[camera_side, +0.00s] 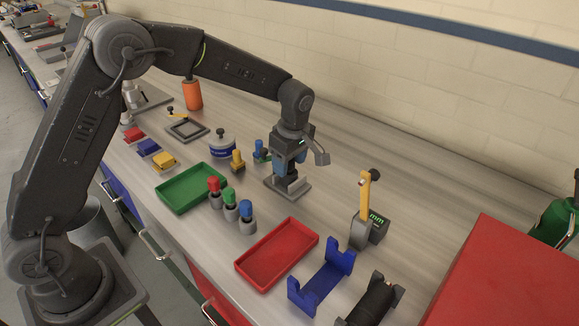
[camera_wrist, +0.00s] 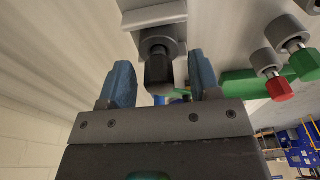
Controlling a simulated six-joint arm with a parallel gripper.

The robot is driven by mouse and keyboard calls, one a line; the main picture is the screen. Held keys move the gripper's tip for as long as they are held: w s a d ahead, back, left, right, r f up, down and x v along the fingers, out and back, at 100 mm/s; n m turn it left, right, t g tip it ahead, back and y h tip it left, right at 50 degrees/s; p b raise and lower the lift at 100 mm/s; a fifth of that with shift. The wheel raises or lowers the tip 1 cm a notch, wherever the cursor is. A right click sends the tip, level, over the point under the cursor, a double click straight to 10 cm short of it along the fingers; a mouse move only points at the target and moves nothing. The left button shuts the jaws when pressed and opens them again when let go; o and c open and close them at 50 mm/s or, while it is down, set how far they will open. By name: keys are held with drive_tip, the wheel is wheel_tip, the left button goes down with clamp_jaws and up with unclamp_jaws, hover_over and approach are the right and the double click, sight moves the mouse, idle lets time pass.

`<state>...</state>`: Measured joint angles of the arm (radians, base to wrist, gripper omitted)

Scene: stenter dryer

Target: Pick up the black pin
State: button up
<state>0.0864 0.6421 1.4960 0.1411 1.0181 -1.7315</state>
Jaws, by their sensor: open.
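The black pin (camera_wrist: 159,69) shows in the wrist view, with a faceted dark head, seated in a grey holder (camera_wrist: 160,36). My gripper (camera_wrist: 160,82) is open, with one blue finger on each side of the pin. Gaps show between the fingers and the pin, so it is not gripped. In the side view my gripper (camera_side: 287,166) points down over the grey base of the holder (camera_side: 296,191). The pin is hidden there behind the fingers.
Left of my gripper stand a yellow-topped pin (camera_side: 237,161) and a blue-and-green piece (camera_side: 260,151). Red, green and blue capped pins (camera_side: 230,207) stand by a green tray (camera_side: 185,190). A red tray (camera_side: 270,262) and an upright yellow lever (camera_side: 365,195) are nearer the camera.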

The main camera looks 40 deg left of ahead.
clamp_jaws()
idle(0.4)
